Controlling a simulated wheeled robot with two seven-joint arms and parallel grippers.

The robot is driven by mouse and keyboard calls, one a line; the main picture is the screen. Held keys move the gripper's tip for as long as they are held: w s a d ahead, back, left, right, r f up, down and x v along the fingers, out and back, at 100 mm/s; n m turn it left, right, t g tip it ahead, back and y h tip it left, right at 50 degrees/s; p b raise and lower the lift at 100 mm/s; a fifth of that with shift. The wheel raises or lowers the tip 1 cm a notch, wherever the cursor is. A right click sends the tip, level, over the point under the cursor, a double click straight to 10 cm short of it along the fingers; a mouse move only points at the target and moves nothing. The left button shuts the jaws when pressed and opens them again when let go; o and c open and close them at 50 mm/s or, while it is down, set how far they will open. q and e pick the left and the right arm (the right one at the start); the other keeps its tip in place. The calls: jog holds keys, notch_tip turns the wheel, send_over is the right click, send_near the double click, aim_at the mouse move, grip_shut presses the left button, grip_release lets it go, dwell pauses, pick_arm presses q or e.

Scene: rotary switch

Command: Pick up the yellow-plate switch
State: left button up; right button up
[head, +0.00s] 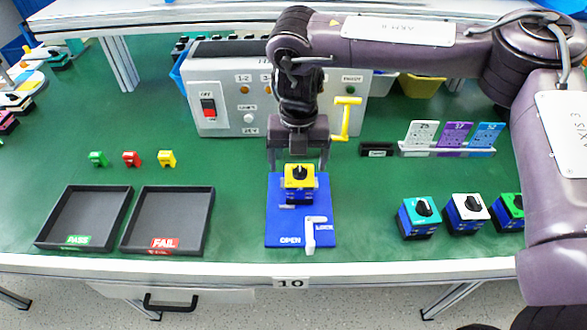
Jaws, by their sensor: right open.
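The yellow-plate switch (299,177) has a yellow top plate, a black knob and a blue body. It stands upright on the blue fixture board (285,232), which is marked OPEN and LOCK. My right gripper (299,164) points down just above and behind the switch, its two fingers spread to either side. The fingers hide little of the switch; I cannot tell whether they touch it. My left gripper is not in view.
A white lever (309,236) stands at the board's front. Black PASS (84,217) and FAIL (168,222) trays lie left. Switches with teal (419,217), white (467,212) and green (510,210) plates stand right. A grey test box (226,97) with a yellow handle is behind.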

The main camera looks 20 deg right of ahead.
aim_at(300, 170)
jog(key=f, duration=0.3)
jog(key=shift+s+d+f+p, duration=0.15)
jog(key=shift+s+f+p, duration=0.05)
jog(key=shift+s+p, duration=0.1)
jog(key=f, duration=0.3)
jog(key=shift+w+d+f, duration=0.1)
jog(key=shift+w+f, duration=0.2)
jog(key=shift+f, duration=0.25)
jog(key=c, duration=0.8)
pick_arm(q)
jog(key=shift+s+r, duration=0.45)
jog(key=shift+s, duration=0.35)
pick_arm(e)
jog(key=c, duration=0.4)
jog(key=shift+r, duration=0.15)
